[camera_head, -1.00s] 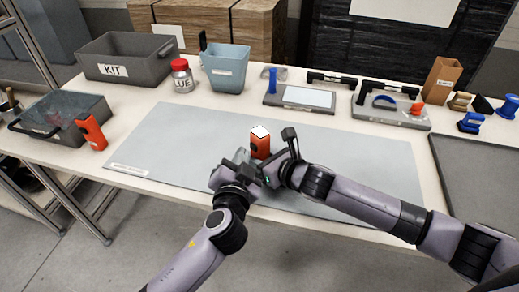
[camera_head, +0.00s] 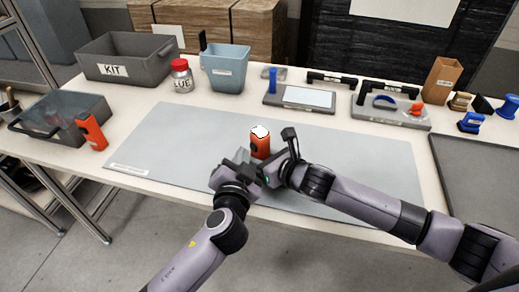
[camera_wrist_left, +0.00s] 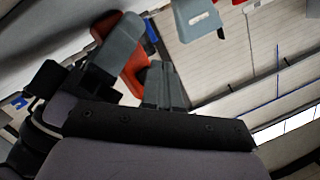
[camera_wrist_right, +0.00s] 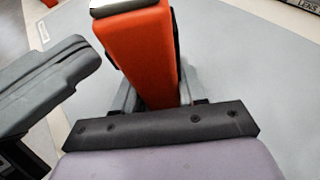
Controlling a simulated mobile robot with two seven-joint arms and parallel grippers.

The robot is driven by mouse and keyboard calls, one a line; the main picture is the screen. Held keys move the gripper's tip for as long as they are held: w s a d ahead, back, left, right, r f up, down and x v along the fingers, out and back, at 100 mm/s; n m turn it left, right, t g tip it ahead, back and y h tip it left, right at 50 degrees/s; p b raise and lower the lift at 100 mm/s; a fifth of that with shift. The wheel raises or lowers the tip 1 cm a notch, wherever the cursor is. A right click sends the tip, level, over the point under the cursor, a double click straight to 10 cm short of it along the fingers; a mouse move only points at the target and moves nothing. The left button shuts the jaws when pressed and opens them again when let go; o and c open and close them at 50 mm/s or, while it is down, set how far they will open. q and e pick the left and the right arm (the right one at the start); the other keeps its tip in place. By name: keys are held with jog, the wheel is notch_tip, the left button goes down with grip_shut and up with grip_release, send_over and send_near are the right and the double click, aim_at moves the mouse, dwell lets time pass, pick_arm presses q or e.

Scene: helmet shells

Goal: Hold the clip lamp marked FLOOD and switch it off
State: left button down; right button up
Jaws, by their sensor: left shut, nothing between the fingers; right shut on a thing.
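An orange clip lamp (camera_head: 262,146) with a white top stands over the middle of the grey mat. My right gripper (camera_head: 268,163) is shut on its lower part; the lamp also fills the middle of the right wrist view (camera_wrist_right: 145,45). No marking on it is readable, and I cannot tell whether it is lit. My left gripper (camera_head: 240,163) is shut and empty, close beside the lamp's left side; its fingers show in the right wrist view (camera_wrist_right: 50,85). I cannot tell whether they touch the lamp. A second orange lamp (camera_head: 92,132) stands at the left, its marking unreadable.
A grey mat (camera_head: 170,140) covers the table's middle, mostly clear. A clear-lidded box (camera_head: 60,115) is at the left. A KIT bin (camera_head: 125,66), a red-lidded jar (camera_head: 182,78) and a blue bin (camera_head: 226,70) stand behind. Tools and blue parts (camera_head: 471,122) sit back right.

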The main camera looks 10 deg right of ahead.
pick_arm(q)
jog(key=shift+w+d, duration=0.2)
jog(key=shift+d, duration=0.15)
jog(key=shift+w+d, duration=0.15)
dwell(0.4)
jog(key=shift+s+a, duration=0.4)
jog(key=shift+a, duration=0.15)
jog(key=shift+s+a, duration=0.55)
jog(key=shift+a, duration=0.3)
jog(key=shift+s+a, duration=0.55)
jog(key=shift+a, duration=0.3)
jog(key=shift+s+a, duration=0.55)
jog(key=shift+a, duration=0.3)
